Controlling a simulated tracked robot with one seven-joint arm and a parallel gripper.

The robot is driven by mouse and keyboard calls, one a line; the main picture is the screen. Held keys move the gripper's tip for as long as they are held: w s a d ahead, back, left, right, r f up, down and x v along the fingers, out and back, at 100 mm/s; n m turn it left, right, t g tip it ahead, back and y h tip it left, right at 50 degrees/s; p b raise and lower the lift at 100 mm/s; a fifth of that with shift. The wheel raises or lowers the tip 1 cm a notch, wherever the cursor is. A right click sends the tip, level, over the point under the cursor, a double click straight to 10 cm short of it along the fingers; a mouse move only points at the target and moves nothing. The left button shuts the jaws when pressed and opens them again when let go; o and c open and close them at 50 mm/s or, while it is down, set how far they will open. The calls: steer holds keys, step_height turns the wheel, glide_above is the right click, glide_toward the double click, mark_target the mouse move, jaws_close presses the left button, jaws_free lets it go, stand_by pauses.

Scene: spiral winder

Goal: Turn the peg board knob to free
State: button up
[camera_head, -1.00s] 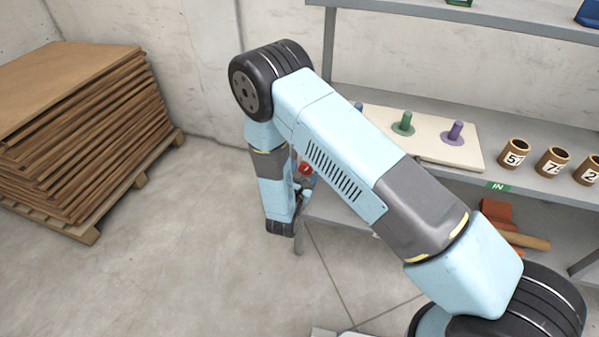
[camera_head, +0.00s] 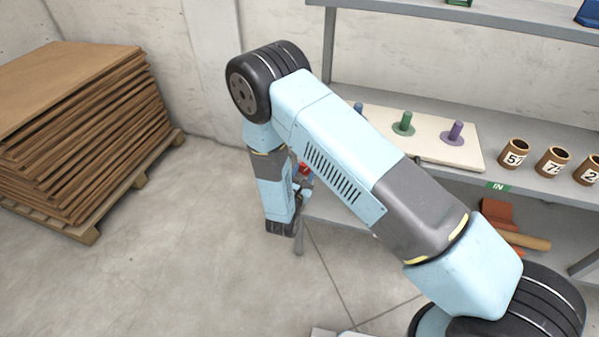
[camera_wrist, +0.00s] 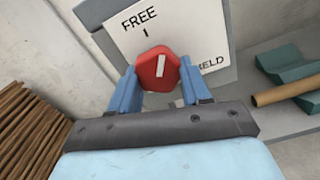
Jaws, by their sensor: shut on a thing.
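In the wrist view, the red knob (camera_wrist: 158,70) sits on a white plate (camera_wrist: 195,25) marked FREE at the upper left and HELD at the lower right. My gripper (camera_wrist: 160,78) is shut on the knob, one blue finger on each side. The knob's white line is near upright in this view, leaning slightly right at its top. The FREE tick is above and left of it. In the head view, a bit of the red knob (camera_head: 304,168) shows beside my arm. The peg board (camera_head: 375,122) lies on the shelf with blue, green and purple pegs.
Brown numbered cups (camera_head: 514,153) stand on the shelf (camera_head: 500,174) right of the board. A red-brown object (camera_head: 497,216) and a tan roll (camera_head: 527,241) lie below. A stack of brown sheets (camera_head: 75,125) on a pallet stands left. The floor between is clear.

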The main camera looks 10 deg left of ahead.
steer(key=shift+a+r+n, duration=0.1)
steer(key=shift+r+n, duration=0.05)
steer(key=shift+n, duration=2.95)
steer(key=o, duration=1.1)
steer(key=shift+c, duration=0.2)
steer(key=s, duration=1.3)
steer(key=shift+s+a, duration=0.4)
